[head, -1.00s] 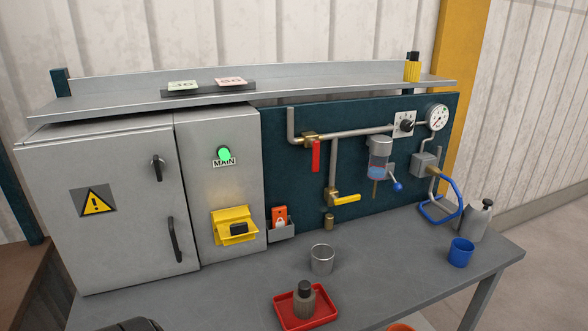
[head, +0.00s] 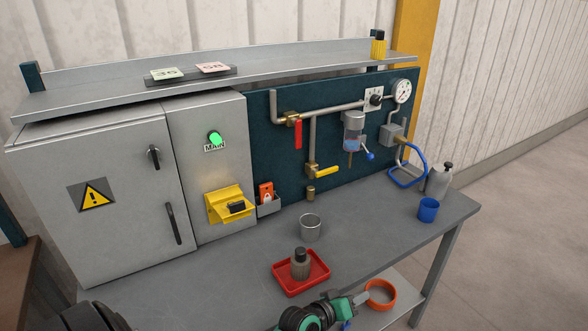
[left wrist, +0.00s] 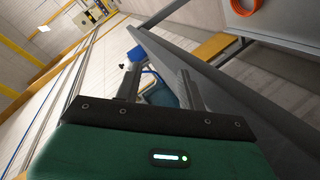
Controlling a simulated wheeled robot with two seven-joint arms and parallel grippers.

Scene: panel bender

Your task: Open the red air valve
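The red air valve handle (head: 298,134) hangs straight down from a brass valve body (head: 291,118) on the upper pipe, across the pipe's horizontal run. It is on the dark teal panel, and nothing touches it. My left gripper (head: 354,299) is at the bottom of the head view, by the table's front edge, well below and in front of the valve. In the left wrist view its two fingers (left wrist: 158,80) stand apart with nothing held between them. The valve does not show clearly in the wrist view. My right gripper is not in view.
A yellow-handled valve (head: 325,170) sits below the red one. A metal cup (head: 311,227) and a red tray (head: 287,285) with a bottle stand on the table (head: 215,285). An orange ring (head: 380,305) lies on the lower shelf. A blue cup (head: 428,210) is at right.

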